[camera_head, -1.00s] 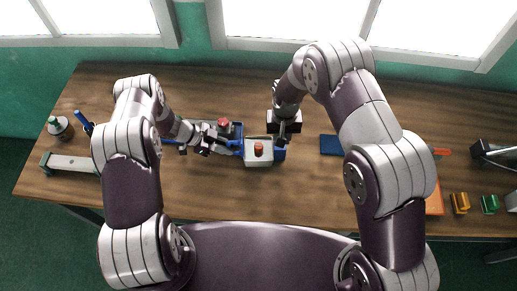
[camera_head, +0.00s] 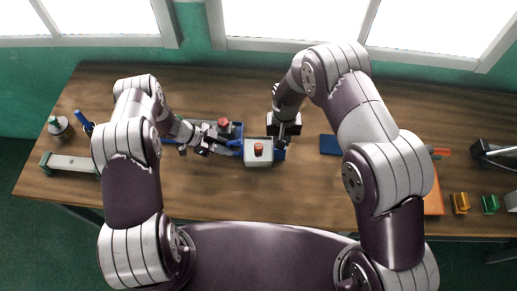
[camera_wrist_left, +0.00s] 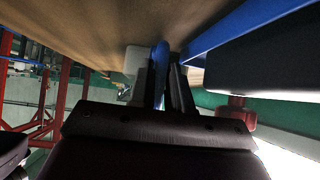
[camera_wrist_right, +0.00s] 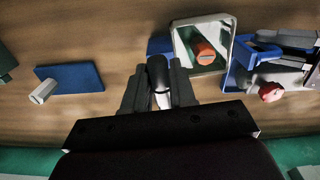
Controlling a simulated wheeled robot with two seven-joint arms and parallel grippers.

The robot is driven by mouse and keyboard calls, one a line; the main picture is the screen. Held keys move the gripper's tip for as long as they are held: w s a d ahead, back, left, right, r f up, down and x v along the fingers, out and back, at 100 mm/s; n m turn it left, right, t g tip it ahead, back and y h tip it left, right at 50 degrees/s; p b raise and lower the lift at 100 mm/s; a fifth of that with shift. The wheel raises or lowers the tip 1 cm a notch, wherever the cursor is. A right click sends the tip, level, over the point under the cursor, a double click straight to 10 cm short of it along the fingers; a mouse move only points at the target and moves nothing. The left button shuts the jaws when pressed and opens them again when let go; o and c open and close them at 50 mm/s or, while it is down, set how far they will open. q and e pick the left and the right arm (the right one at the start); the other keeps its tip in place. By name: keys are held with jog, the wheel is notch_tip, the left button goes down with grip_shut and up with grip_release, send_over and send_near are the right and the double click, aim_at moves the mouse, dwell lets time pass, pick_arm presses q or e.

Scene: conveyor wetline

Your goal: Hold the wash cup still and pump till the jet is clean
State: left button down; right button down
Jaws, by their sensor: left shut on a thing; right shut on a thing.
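A pale square open-topped container (camera_head: 259,159) stands mid-table with an orange-red cylinder (camera_head: 258,148) inside; the right wrist view shows its rim (camera_wrist_right: 233,32) and the cylinder (camera_wrist_right: 203,52). I cannot tell whether this is the wash cup. My left gripper (camera_head: 208,149) is left of the container and shut on a thin blue part (camera_wrist_left: 160,62), perhaps a handle. My right gripper (camera_wrist_right: 159,82) is shut on a small dark cylindrical part (camera_wrist_right: 158,68) with a white lower portion, just right of the container. No jet is visible.
A flat blue block (camera_head: 331,145) lies to the right. A bottle (camera_head: 60,127) stands far left. The front middle table is clear.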

jog(key=c, duration=1)
grip_release()
jog(key=shift+o, duration=0.2)
jog(key=shift+r, duration=3.55)
notch_tip(320, 180, up, 7)
